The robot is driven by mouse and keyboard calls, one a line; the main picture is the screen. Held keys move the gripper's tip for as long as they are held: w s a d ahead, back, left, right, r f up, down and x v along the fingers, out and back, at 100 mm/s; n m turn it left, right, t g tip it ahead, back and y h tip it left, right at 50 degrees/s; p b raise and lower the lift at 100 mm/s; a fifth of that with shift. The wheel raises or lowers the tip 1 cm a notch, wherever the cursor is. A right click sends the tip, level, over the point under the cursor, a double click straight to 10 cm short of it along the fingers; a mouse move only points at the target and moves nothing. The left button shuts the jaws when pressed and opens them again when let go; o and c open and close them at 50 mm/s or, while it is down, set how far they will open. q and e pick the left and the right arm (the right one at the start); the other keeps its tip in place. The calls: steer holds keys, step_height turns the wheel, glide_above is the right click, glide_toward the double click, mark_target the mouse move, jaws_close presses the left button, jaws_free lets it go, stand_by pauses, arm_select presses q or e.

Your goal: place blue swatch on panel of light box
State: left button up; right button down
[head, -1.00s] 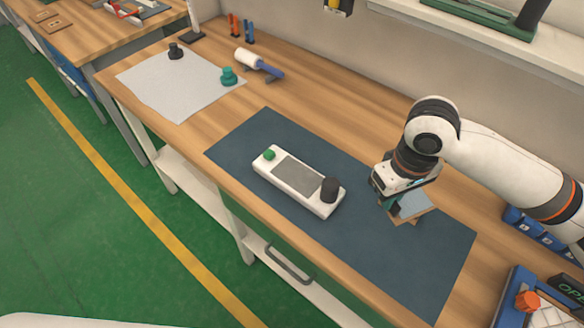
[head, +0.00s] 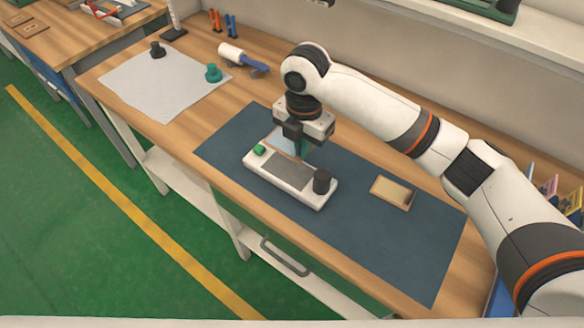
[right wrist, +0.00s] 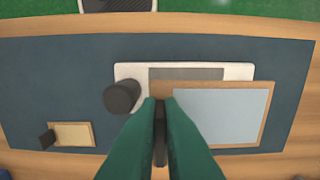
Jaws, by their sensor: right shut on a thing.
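The blue swatch (head: 281,142) is a light-blue sheet with a wooden border. It also shows in the right wrist view (right wrist: 220,115), to the right of the fingers. My right gripper (head: 304,154) is shut on it, at its left side in the wrist view. The light box (head: 256,166) is white, with a grey panel (head: 288,170), a green knob and a black knob. The gripper and swatch are at the box's far side, and in the wrist view the swatch's border covers part of the panel (right wrist: 185,73). My left gripper is out of view.
The box lies on a dark blue mat (head: 355,235). A small tan wooden tray (head: 393,192) lies on the mat to the right. A grey sheet (head: 165,85), a teal knob (head: 213,73) and a white roller (head: 236,54) are at the back left.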

mark_target(301, 181)
step_height(301, 181, down, 9)
steer(key=shift+f+p, duration=0.1)
steer(key=shift+p, duration=0.75)
steer(key=shift+f, duration=0.1)
steer(key=shift+f, duration=0.1)
steer(key=c, duration=2)
jaws_free()
steer(key=shift+f, duration=0.1)
steer(key=shift+o, duration=0.8)
steer(key=shift+r, duration=0.35)
step_height(301, 181, up, 12)
steer(key=shift+f+b, duration=0.1)
steer(key=shift+b, duration=0.75)
